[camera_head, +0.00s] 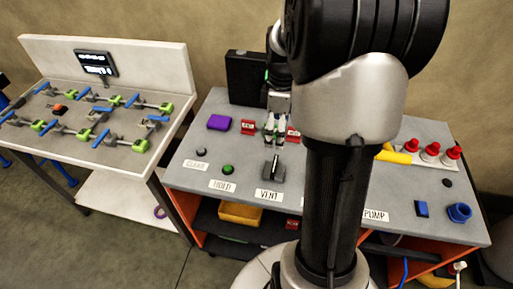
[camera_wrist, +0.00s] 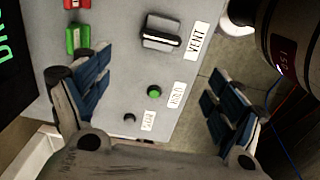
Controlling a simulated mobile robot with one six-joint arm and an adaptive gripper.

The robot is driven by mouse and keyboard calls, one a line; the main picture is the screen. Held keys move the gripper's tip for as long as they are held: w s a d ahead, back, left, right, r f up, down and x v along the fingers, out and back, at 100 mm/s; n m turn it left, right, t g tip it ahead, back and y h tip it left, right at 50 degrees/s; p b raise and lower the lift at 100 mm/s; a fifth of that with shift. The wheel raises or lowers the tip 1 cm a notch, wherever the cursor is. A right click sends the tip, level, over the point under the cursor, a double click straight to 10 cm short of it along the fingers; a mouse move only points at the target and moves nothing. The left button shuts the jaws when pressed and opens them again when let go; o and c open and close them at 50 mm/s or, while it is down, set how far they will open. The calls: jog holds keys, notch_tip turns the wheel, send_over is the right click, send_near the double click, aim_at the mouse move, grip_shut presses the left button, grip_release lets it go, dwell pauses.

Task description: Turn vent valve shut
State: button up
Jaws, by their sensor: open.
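The vent valve (camera_head: 273,171) sits on the grey bench top behind its VENT label (camera_head: 268,195). It has a dark base with a narrow black handle, seen nearly end-on in the head view. In the wrist view the valve (camera_wrist: 161,36) is near the top centre, with the handle as a light-edged bar along the base. My gripper (camera_head: 275,126) is above the bench, behind the valve in the head view. In the wrist view my gripper (camera_wrist: 155,97) has its blue-padded fingers wide apart with nothing between them; the valve lies beyond them, untouched.
A green button (camera_head: 228,169) by the HOLD label and a small dark knob (camera_head: 201,152) by the CLAMP label are left of the valve. Red labelled blocks (camera_head: 248,127) and a purple block (camera_head: 219,122) stand behind. Red-capped parts (camera_head: 431,152) are at the right.

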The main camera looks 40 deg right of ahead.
aim_at(275, 163)
notch_tip(275, 163, down, 16)
jog(key=b, duration=0.4)
jog(key=shift+f+b, duration=0.2)
jog(key=shift+b, duration=0.15)
jog(key=shift+c, duration=0.2)
jog(key=c, duration=1)
